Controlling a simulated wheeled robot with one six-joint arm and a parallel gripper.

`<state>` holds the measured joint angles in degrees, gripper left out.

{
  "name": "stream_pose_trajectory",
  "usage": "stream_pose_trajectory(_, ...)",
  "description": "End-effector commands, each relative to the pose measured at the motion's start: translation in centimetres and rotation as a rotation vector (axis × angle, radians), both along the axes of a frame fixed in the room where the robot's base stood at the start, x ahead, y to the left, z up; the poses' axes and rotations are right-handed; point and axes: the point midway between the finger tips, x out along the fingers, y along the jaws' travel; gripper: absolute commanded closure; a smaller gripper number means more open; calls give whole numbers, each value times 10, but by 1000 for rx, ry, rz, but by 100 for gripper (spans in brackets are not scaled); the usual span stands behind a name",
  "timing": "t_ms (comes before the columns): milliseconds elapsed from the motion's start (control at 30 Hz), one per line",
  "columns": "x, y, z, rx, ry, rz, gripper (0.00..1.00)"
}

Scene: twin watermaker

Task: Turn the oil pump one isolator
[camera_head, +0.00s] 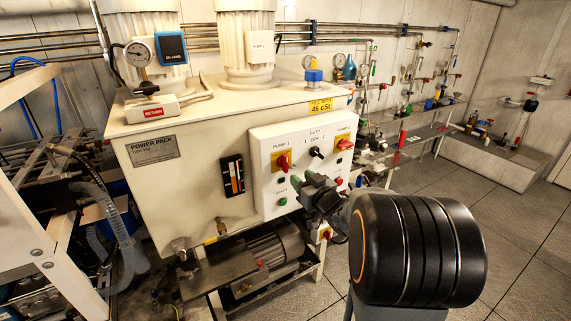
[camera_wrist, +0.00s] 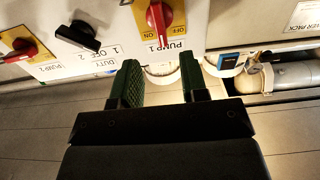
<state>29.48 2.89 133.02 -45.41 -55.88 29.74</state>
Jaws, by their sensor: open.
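The oil pump one isolator (camera_head: 283,161) is a red rotary handle on a yellow plate, at the upper left of the white control panel (camera_head: 262,148). In the wrist view the same red handle (camera_wrist: 158,22) is at the top centre, above the "PUMP 1" label, its bar roughly vertical in that picture. My gripper (camera_head: 306,180) is in front of the panel, below and right of that handle in the head view. In the wrist view my gripper (camera_wrist: 159,68) is open, its two green-padded fingers apart with nothing between them. The fingertips look apart from the handle.
A black duty switch (camera_head: 316,152) and the red pump two isolator (camera_head: 345,143) sit to the right on the panel. A green start button (camera_head: 283,201) is below. A motor (camera_head: 265,262) stands under the tank. Floor at right is clear.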

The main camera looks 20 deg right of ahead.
Motion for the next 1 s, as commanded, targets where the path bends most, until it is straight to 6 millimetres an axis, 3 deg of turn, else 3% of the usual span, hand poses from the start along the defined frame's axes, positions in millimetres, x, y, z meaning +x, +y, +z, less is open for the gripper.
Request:
stream_pose_trajectory(200, 44, 6, 0, 1, 3, 2, 60)
stream_pose_trajectory(500, 86, 10, 1, 0, 2, -1, 60)
stream_pose_trajectory(700, 97, 12, 0, 0, 1, -1, 60)
stream_pose_trajectory(1000, 99, 12, 0, -1, 2, -2, 60)
